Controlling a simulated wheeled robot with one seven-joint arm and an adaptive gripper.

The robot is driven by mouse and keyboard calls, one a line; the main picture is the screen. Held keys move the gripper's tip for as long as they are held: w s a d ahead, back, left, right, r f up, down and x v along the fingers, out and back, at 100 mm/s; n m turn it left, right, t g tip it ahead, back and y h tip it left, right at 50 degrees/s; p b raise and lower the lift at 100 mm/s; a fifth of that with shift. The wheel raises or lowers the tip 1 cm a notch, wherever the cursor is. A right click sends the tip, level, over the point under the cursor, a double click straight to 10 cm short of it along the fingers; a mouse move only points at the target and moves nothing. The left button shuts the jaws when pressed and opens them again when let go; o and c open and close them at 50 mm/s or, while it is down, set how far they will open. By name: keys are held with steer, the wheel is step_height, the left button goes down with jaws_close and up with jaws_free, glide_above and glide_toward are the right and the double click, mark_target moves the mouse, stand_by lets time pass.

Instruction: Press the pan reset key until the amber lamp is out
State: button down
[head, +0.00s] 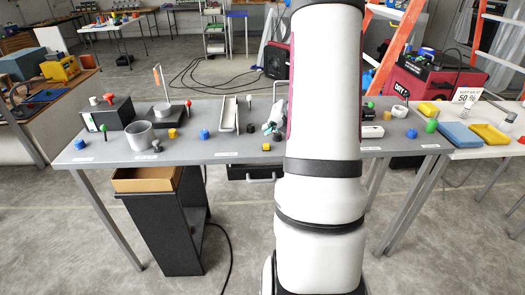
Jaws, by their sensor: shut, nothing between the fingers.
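I cannot make out a pan reset key or a lit amber lamp in the head view. My own white arm stands upright in front of the grey bench (225,151) and hides a strip of it. A dark red edge (291,105) shows beside the arm; most of whatever it belongs to is hidden. A red machine marked DRY (420,86) stands behind the bench at the right, and its key and lamp cannot be told at this size.
The bench carries a black box with a red knob (108,113), a metal cup (139,135), a narrow tray (228,114) and several small coloured knobs. A white table (471,153) at the right holds a blue block and yellow trays. An orange ladder (397,42) stands behind.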

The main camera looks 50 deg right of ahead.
mark_target(268, 144)
steer(key=shift+f+b, duration=0.75)
steer(key=shift+f, duration=0.45)
steer(key=shift+f, duration=0.1)
stand_by(0.5)
steer(key=shift+f+b, duration=0.3)
steer(key=shift+b, duration=0.05)
steer(key=shift+f+b, duration=0.45)
stand_by(0.7)
stand_by(0.4)
steer(key=shift+r+p, duration=0.8)
steer(key=shift+r, duration=0.1)
step_height(268, 144, up, 5)
steer(key=p, duration=0.4)
